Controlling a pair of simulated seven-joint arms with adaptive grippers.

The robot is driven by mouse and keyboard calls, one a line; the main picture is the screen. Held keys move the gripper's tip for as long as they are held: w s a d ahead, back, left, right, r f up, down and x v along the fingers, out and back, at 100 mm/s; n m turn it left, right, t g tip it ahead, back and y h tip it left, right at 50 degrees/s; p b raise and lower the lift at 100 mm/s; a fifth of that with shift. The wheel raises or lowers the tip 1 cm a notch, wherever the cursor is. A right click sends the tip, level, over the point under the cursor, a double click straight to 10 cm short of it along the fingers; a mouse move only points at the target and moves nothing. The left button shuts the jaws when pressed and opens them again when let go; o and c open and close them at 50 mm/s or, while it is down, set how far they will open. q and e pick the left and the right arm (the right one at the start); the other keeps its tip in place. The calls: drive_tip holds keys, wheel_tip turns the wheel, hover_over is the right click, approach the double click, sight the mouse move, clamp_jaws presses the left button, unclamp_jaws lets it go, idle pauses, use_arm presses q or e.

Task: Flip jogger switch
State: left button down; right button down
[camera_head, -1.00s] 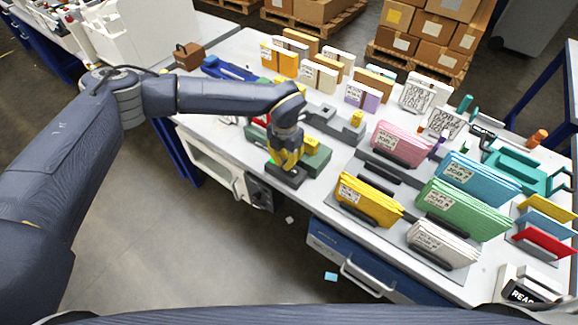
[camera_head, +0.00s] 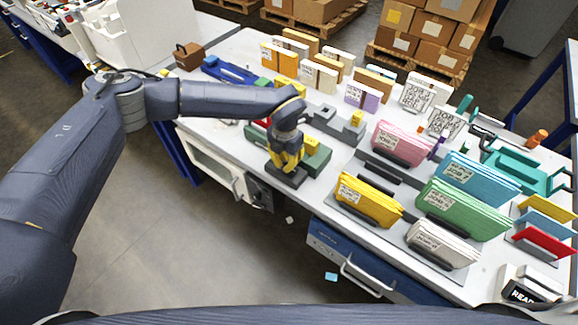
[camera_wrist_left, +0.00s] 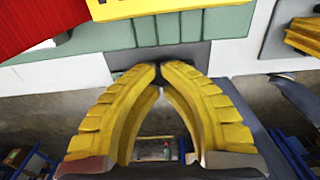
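My left gripper (camera_head: 286,168) points down at the front edge of the table, just in front of a green machine (camera_head: 318,160) with a yellow block on it. In the left wrist view its yellow fingers (camera_wrist_left: 158,72) come together at the tips, with no object visible between them. The tips are at a small dark part on a grey plate (camera_wrist_left: 194,54) beside the green machine body (camera_wrist_left: 225,22). I cannot tell whether they touch it. The dark part may be the jogger switch; the fingers hide most of it. My right gripper is not in view.
Yellow folders (camera_head: 368,203), pink folders (camera_head: 402,142) and other coloured paper stacks stand in holders to the right. A blue tool (camera_head: 230,69) lies toward the back left. A blue drawer unit (camera_head: 350,262) hangs below the front edge. The floor in front is mostly free.

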use_arm(q)
drive_tip(key=shift+r, duration=3.4)
